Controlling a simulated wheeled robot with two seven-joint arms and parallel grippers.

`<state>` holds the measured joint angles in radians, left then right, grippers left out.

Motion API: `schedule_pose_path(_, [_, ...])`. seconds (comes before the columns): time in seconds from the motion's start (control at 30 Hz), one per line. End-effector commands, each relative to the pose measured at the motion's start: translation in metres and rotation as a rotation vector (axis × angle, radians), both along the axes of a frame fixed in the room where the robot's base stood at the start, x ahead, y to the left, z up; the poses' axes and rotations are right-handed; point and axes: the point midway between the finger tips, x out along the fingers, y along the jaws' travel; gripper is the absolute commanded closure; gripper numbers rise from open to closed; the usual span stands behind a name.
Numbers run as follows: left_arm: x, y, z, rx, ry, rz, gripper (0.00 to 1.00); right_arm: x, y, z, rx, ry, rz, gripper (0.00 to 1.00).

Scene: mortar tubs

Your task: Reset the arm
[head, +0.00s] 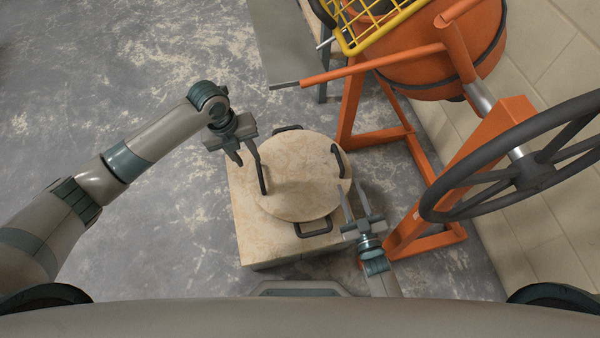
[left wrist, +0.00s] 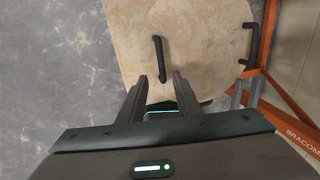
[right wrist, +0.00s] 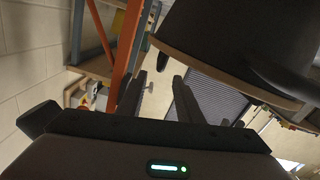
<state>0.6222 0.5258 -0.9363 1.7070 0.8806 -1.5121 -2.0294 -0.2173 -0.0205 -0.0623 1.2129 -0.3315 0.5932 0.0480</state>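A round tub (head: 300,190) with a beige top and several black handles stands on a beige block (head: 248,222) in the middle of the head view. Its dark side (right wrist: 240,35) fills the upper right of the right wrist view. My left gripper (head: 247,156) is open above the tub's left edge. In the left wrist view a black handle (left wrist: 158,60) shows just beyond its fingertips, with nothing held between them. My right gripper (head: 353,194) is open and empty beside the tub's lower right. Whether any finger touches a handle cannot be told.
An orange mixer (head: 440,70) with a yellow grid (head: 385,25) and a dark handwheel (head: 530,170) stands close on the right. Its orange legs are near the block and my right gripper. A tiled wall is behind it. The grey floor (head: 110,60) at left is clear.

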Motion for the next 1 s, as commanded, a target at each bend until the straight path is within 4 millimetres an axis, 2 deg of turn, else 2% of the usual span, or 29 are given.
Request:
schedule_pose_path(0.37, [0.0, 0.0, 0.0, -0.001, 0.0, 0.002, 0.69, 0.0, 0.0, 0.0, 0.0, 0.001, 0.0, 0.67])
schedule_pose_path(0.57, [-0.012, -0.013, -0.007, -0.031, 0.006, 0.063, 0.69, 0.0, -0.005, 0.0, -0.006, 0.031, -0.016, 0.67])
schedule_pose_path(0.77, [-0.042, -0.044, -0.022, -0.123, 0.03, 0.271, 0.69, -0.004, -0.019, 0.001, -0.017, 0.128, -0.063, 0.67])
schedule_pose_path(1.0, [-0.091, -0.082, -0.035, -0.285, 0.098, 0.686, 0.69, -0.02, -0.035, 0.007, -0.017, 0.31, -0.129, 0.67])
